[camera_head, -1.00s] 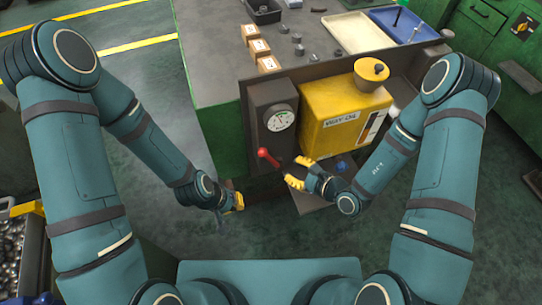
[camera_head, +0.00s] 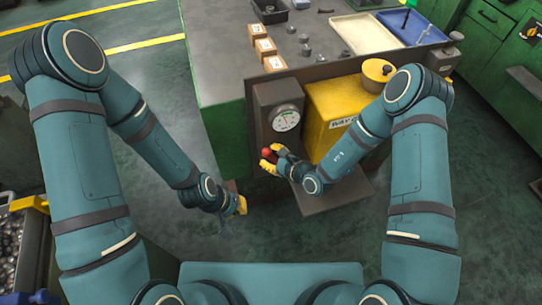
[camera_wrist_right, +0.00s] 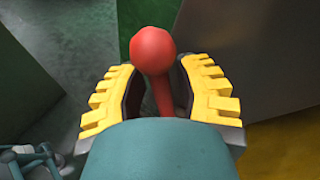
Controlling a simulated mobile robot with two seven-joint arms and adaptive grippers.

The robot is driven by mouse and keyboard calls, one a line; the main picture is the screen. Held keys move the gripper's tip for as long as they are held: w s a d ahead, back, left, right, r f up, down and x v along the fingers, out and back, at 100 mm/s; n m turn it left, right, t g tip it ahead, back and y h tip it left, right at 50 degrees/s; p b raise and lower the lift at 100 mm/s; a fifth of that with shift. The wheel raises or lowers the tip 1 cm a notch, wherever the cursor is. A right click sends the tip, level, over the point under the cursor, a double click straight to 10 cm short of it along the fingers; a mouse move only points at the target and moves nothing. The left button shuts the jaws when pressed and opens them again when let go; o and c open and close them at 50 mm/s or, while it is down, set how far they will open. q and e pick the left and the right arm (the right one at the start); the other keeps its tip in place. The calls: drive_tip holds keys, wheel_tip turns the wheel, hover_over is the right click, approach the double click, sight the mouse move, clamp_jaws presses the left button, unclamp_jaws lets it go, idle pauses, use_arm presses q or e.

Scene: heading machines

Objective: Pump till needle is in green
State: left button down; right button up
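The pump lever's red ball knob (camera_head: 267,153) is below the gauge in the head view. It also shows in the right wrist view (camera_wrist_right: 152,50), with its red rod running down between the fingers. My right gripper (camera_head: 270,157) has its yellow fingers on both sides of the lever, with gaps visible, so it is open around it. The round white gauge (camera_head: 285,118) is on the dark panel; its needle is too small to read against the green. My left gripper (camera_head: 240,205) is low, left of the pump and apart from it; its opening is unclear.
The yellow oil tank (camera_head: 325,105) is right of the gauge, partly behind my right arm. Small boxes (camera_head: 265,47), a cream tray (camera_head: 364,32) and a blue tray (camera_head: 410,25) are on the bench top (camera_head: 225,65). The floor left of the bench is clear.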

clamp_jaws()
drive_tip(key=shift+w+d+r+m+y+b, duration=0.15)
drive_tip(key=shift+w+d+m+y+b, duration=0.2)
drive_tip(key=shift+d, duration=0.35)
drive_tip(key=shift+w+d+r+m+y+b, duration=0.15)
drive_tip(key=shift+d+m+y, duration=0.25)
drive_tip(key=shift+d, duration=0.25)
drive_tip(key=shift+w+d+r+m+t+y+b, duration=0.15)
drive_tip(key=shift+d+m+y+b, duration=0.05)
drive_tip(key=shift+d+m+y, duration=0.25)
drive_tip(key=shift+w+d+r+m+t+y+b, duration=0.1)
drive_tip(key=shift+d+m+t+y+b, duration=0.15)
drive_tip(key=shift+d+m, duration=0.25)
unclamp_jaws()
drive_tip(key=v, duration=1.2)
